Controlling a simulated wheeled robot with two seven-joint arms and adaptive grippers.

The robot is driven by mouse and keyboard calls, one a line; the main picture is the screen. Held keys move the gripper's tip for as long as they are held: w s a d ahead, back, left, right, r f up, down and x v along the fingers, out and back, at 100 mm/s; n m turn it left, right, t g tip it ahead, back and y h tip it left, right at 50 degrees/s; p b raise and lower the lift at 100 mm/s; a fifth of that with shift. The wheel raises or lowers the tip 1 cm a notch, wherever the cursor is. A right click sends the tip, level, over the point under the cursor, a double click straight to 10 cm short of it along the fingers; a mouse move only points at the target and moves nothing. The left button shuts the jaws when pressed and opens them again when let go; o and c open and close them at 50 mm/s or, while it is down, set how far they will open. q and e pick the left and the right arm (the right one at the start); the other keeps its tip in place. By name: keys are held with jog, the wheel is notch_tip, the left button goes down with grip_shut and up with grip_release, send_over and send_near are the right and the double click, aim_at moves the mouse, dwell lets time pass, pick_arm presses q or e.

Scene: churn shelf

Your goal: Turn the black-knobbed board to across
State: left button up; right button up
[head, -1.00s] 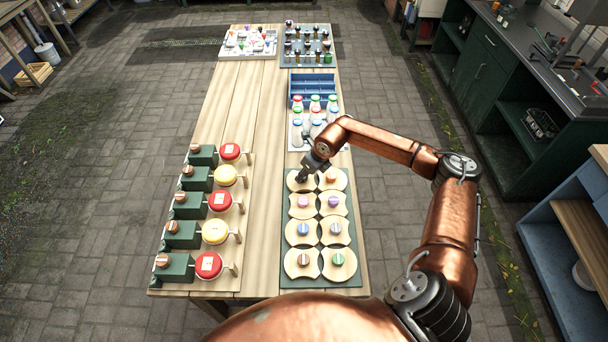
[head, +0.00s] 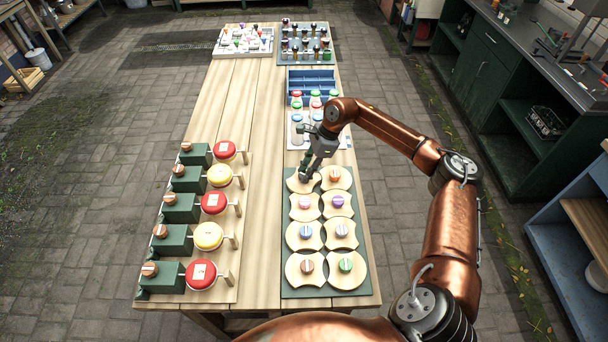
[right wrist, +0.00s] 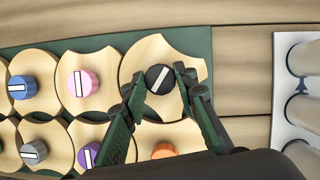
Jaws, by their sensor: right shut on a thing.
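The black-knobbed board (head: 294,186) is the far left one of several pale wooden boards on a green panel (head: 326,293). In the right wrist view the board (right wrist: 150,52) has scooped edges, and its black knob (right wrist: 158,79) bears a slanted white line. My right gripper (head: 305,177) comes down over this board. In the right wrist view its two green fingers (right wrist: 160,84) are closed on either side of the black knob. My left gripper is not in view.
Neighbouring boards carry a pink knob (right wrist: 82,83) and an orange knob (head: 335,176), close to the gripper. Capped bottles (head: 316,103) and a blue bin (head: 312,82) stand beyond. Red and yellow discs on green blocks (head: 180,209) line the left. The table's middle strip is clear.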

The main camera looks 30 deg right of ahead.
jog(key=n+b, duration=0.1)
jog(key=n+g+b, duration=0.1)
jog(key=n, duration=0.1)
jog(key=n+b, duration=0.1)
jog(key=shift+w+f+g+b, duration=0.15)
jog(key=shift+f+g+b, duration=0.1)
jog(key=shift+g+b, duration=0.1)
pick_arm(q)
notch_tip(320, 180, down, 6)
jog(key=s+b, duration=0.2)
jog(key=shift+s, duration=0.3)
pick_arm(e)
jog(key=shift+r+n+g, duration=0.15)
jog(key=shift+n+g, duration=0.3)
jog(key=shift+n, duration=0.95)
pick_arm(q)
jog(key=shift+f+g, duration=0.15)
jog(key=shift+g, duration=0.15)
pick_arm(e)
jog(key=o, duration=1.2)
jog(key=shift+c, duration=0.2)
jog(key=shift+r, duration=0.1)
jog(key=v, duration=1.2)
jog(key=shift+d, duration=0.15)
